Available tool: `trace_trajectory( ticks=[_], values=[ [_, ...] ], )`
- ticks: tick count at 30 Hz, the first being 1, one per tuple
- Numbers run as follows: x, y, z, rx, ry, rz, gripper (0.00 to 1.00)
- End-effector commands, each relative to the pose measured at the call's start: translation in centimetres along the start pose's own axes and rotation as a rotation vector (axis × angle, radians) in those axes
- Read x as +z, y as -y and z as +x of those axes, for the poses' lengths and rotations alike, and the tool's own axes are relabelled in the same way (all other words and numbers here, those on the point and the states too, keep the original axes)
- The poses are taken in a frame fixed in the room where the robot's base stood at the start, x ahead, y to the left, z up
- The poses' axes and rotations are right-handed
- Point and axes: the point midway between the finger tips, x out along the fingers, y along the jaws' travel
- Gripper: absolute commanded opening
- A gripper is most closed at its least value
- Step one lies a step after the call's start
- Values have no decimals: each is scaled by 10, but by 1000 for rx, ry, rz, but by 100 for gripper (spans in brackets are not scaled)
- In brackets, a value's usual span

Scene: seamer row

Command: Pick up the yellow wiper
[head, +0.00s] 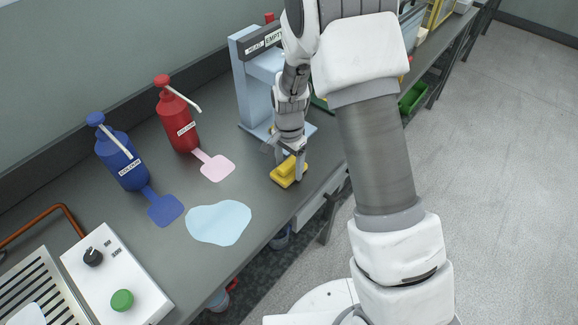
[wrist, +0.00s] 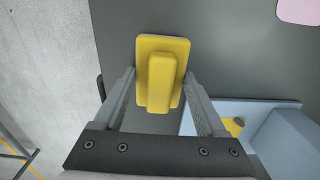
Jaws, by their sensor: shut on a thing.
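The yellow wiper (head: 286,174) is a flat yellow block with a raised yellow grip on top. It is at the front edge of the grey bench, below my gripper (head: 291,163). In the wrist view the wiper (wrist: 162,75) lies between the two fingers of my gripper (wrist: 160,90). The fingers are shut on it from both sides. The wiper appears to be at or very close to the bench top; I cannot tell whether it touches it.
A light blue seamer stand (head: 258,85) is just behind my gripper. A red bottle (head: 178,122) and a blue bottle (head: 119,157) stand to the left. A pale blue puddle (head: 219,222) and a pink patch (head: 216,168) lie on the bench (head: 255,200).

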Motion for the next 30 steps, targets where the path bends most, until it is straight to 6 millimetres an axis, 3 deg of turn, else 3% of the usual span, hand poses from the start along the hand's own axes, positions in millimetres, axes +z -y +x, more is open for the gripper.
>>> trace_trajectory(
  ticks=[5,9,21,30],
  values=[
    [0,1,-17,-2,-1,-1,20],
    [0,0,-45,-4,-3,-1,20],
    [4,-80,-88,-2,-1,3,20],
    [5,-111,-106,-1,0,1,20]
  ],
)
